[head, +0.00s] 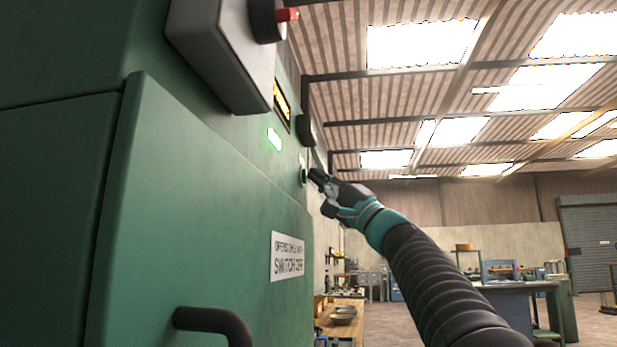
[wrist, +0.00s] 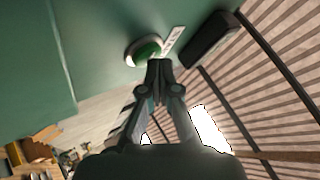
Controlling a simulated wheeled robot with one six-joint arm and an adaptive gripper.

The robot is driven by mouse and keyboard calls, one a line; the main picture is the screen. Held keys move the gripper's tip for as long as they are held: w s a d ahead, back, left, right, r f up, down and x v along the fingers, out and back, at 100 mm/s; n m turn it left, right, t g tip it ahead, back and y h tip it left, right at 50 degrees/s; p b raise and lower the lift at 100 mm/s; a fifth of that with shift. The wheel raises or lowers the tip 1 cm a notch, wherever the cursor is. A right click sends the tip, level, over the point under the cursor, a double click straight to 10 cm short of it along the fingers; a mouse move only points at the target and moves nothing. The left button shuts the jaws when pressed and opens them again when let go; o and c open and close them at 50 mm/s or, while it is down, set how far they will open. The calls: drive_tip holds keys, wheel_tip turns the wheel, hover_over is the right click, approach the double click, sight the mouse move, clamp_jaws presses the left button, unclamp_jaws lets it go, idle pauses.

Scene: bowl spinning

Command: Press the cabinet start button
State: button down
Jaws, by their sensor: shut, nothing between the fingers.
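The green cabinet (head: 210,190) fills the left of the head view. Its green button (wrist: 148,48), in a pale ring, shows at the top middle of the wrist view, with a small white label (wrist: 173,39) beside it. In the head view the button's mount (head: 302,168) is small and seen edge-on. My gripper (head: 314,175) points at the cabinet face with its fingers shut and empty. In the wrist view the closed fingertips (wrist: 159,66) overlap the button's lower edge. I cannot tell whether they touch it.
A grey box (head: 222,50) with a red button (head: 287,14) juts from the cabinet above. A lit green lamp (head: 274,139), a yellow display (head: 282,104) and a black fitting (head: 306,130) sit near my gripper. A black door handle (head: 215,322) sticks out below.

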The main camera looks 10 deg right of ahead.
drive_tip(key=shift+s+d, duration=0.2)
drive_tip(key=shift+d, duration=0.45)
drive_tip(key=d, duration=0.1)
drive_tip(key=s+d, duration=0.1)
drive_tip(key=d, duration=0.2)
drive_tip(key=shift+s+d+b, duration=0.3)
drive_tip(key=shift+d, duration=0.1)
idle(0.7)
